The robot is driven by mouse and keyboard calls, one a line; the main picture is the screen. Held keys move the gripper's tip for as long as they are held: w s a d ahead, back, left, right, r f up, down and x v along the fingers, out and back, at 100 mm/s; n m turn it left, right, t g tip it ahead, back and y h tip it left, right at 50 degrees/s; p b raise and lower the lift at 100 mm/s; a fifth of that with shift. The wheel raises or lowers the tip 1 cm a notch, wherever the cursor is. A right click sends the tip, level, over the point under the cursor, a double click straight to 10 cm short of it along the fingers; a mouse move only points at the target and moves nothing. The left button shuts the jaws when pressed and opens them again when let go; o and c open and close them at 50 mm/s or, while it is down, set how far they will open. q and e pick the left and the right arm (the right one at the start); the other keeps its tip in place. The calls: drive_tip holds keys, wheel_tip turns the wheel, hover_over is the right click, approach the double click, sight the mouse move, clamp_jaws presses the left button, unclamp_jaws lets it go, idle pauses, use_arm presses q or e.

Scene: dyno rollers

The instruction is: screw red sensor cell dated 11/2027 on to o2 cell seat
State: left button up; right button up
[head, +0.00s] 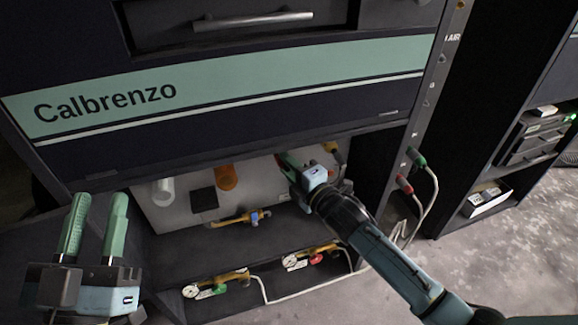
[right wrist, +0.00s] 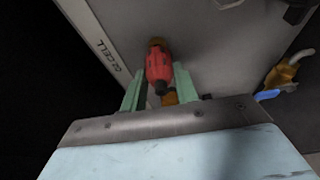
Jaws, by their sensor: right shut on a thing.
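In the right wrist view a red sensor cell (right wrist: 158,66) lies between the two green fingers of my right gripper (right wrist: 159,82), which is shut on it. The label "O2 CELL" (right wrist: 105,55) is on the strip to the left. No date is readable. In the head view my right gripper (head: 286,160) reaches into the bay and hides the cell. My left gripper (head: 95,222) is open and empty at the lower left.
The bay's back panel holds a white cylinder (head: 162,190), a black box (head: 204,199) and an orange cylinder (head: 226,178). A brass valve with a blue part (head: 240,217) sits below. Gauges (head: 192,291) and a pale hose (head: 300,298) lie lower. The cabinet front (head: 240,100) overhangs the bay.

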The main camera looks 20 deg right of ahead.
drive_tip(key=shift+w, duration=0.25)
drive_tip(key=shift+w, duration=0.2)
